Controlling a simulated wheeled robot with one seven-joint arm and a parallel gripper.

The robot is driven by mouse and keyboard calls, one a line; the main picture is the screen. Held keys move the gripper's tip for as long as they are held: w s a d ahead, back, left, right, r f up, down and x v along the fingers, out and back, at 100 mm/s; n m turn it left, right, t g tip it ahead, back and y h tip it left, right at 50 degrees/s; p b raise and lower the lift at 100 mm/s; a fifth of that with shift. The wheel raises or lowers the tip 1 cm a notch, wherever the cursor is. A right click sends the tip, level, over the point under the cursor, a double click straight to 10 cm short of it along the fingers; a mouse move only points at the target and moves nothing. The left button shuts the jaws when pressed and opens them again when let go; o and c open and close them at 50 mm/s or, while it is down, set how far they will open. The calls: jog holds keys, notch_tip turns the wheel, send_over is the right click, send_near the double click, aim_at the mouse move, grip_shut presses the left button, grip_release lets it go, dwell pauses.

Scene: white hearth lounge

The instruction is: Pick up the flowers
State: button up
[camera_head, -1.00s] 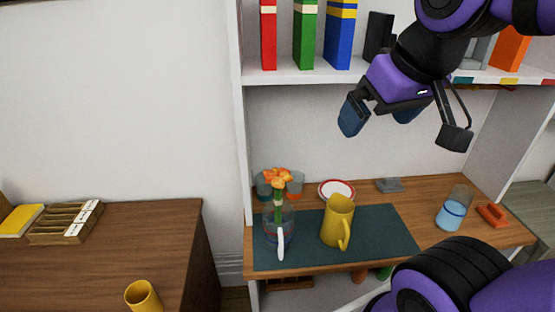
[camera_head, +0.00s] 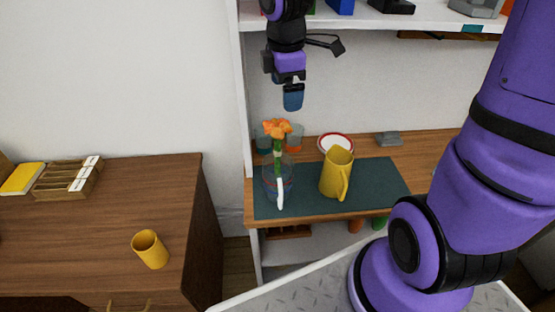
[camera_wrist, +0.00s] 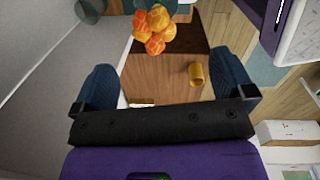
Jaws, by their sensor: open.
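The orange flowers (camera_head: 277,128) stand upright on a green stem in a clear glass pitcher (camera_head: 270,182) with a white handle, at the left end of the dark mat. The blossoms also show in the wrist view (camera_wrist: 155,28), top centre, beyond the fingers. My gripper (camera_head: 293,98) is above the flowers and slightly right of them in the head view, apart from them. In the wrist view its two blue fingers (camera_wrist: 170,88) are spread wide with nothing between them touching.
A yellow pitcher (camera_head: 336,174) stands right of the flowers on the mat (camera_head: 385,180). Glasses (camera_head: 294,138) and a red-rimmed plate (camera_head: 335,142) are behind. The shelf's white side post (camera_head: 245,110) is close left. A yellow cup (camera_head: 150,249) stands on the left cabinet.

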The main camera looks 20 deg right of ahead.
aim_at(277, 133)
jog(key=w+f+n, duration=0.1)
jog(key=w+a+f+n, duration=0.1)
jog(key=f, duration=0.1)
jog(key=shift+a+n+g+y, duration=0.1)
jog(key=shift+n+g+y, duration=0.2)
jog(key=shift+w+f, duration=0.1)
jog(key=shift+f, duration=0.15)
notch_tip(277, 133, down, 10)
jog(key=shift+w+f, duration=0.15)
jog(key=shift+f, duration=0.1)
jog(key=shift+c, duration=0.2)
jog(key=c, duration=1.2)
jog(key=shift+r, duration=0.15)
